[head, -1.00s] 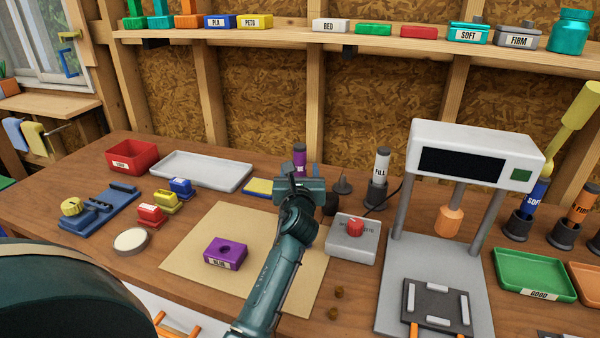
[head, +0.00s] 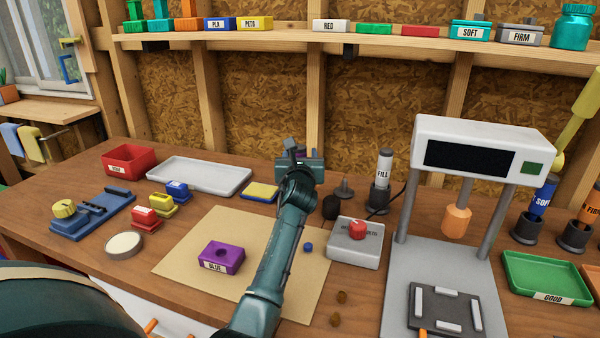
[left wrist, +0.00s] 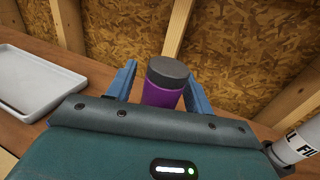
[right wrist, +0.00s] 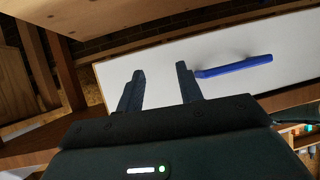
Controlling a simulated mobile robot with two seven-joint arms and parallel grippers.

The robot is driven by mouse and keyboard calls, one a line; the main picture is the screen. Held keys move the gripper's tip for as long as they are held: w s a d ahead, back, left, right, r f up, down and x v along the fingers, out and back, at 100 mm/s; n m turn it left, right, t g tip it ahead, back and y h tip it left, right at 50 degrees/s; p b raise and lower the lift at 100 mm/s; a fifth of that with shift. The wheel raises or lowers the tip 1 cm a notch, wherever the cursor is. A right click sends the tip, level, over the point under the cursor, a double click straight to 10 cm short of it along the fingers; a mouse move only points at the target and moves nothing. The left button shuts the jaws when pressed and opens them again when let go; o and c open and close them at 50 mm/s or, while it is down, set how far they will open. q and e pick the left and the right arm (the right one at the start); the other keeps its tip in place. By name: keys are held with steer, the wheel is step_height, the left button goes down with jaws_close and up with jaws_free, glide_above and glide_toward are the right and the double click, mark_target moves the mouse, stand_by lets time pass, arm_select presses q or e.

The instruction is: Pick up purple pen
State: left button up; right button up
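The purple pen (left wrist: 161,95), with a dark grey cap, stands upright in the left wrist view, between the two blue fingers of my left gripper (left wrist: 160,88). The fingers are open on either side of it, with a visible gap on the left. In the head view my left gripper (head: 300,158) is at the back of the bench and hides the pen. My right gripper (right wrist: 160,88) is open and empty in the right wrist view, in front of a white surface with a blue stick-like object (right wrist: 235,66).
The white FILL pen (head: 383,168) stands in its holder to the right of my left gripper. A dark cone-tipped piece (head: 345,188) and a grey box with a red knob (head: 355,252) are close by. A white tray (head: 200,175) lies left; a shelf (head: 400,42) runs above.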

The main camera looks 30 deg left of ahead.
arm_select(q)
jaws_close()
stand_by(0.3)
stand_by(0.3)
